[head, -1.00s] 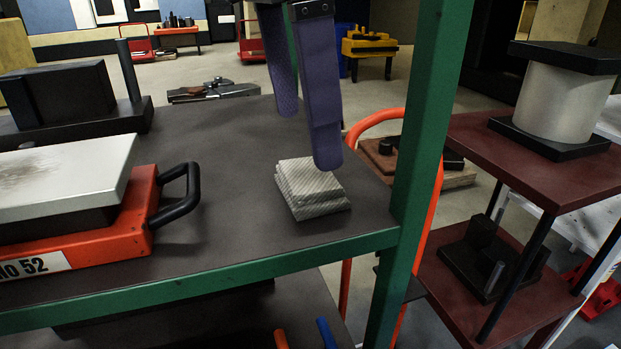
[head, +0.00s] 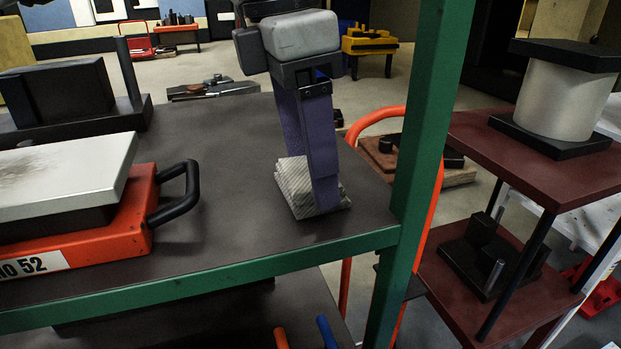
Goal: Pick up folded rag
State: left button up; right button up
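The folded rag (head: 299,194) is a small light grey, finely striped stack lying on the dark shelf top near its right end. My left gripper (head: 311,180) points down over it with two purple fingers. One finger is in front of the rag and covers part of it. The other goes down behind the rag, and its tip is hidden. The fingers stand apart with the rag between them; I cannot tell whether they press on it. My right gripper is not in view.
A green post (head: 414,170) stands close to the right of the rag. An orange-red unit (head: 105,232) with a black handle and pale top sits to the left. A black block (head: 60,95) is behind it. The shelf between is clear.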

pick_arm(q)
jog(key=shift+r, duration=0.1)
jog(key=shift+c, duration=0.6)
notch_tip(320, 180, up, 10)
jog(key=p, duration=0.1)
